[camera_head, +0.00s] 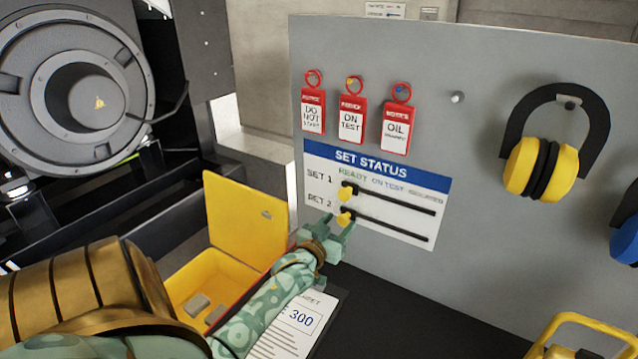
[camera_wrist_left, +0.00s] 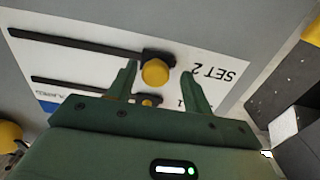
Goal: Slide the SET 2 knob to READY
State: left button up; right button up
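The SET STATUS panel (camera_head: 376,215) has two dark horizontal slots, with READY, ON TEST and a third, blurred heading above. The yellow SET 2 knob (camera_head: 344,219) is at the left end of the lower slot, near its label and under READY. In the left wrist view, which is upside down, this knob (camera_wrist_left: 155,72) sits between my left gripper's (camera_wrist_left: 158,75) fingertips, with a gap on each side. In the head view my left gripper (camera_head: 340,223) reaches up to the knob, fingers apart. The SET 1 knob (camera_head: 346,188) is just above, also at the left end. My right gripper is not in view.
Red tags (camera_head: 351,120) hang above the panel. Yellow ear defenders (camera_head: 541,165) hang to the right. An open yellow box (camera_head: 240,222) and a paper sheet (camera_head: 290,330) lie below my left arm. A large genset (camera_head: 80,95) stands at the left.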

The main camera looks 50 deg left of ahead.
pick_arm(q)
jog(key=p+v, duration=0.1)
jog(key=v, duration=1.3)
jog(key=shift+s+a+r, duration=0.1)
jog(key=shift+s, duration=0.05)
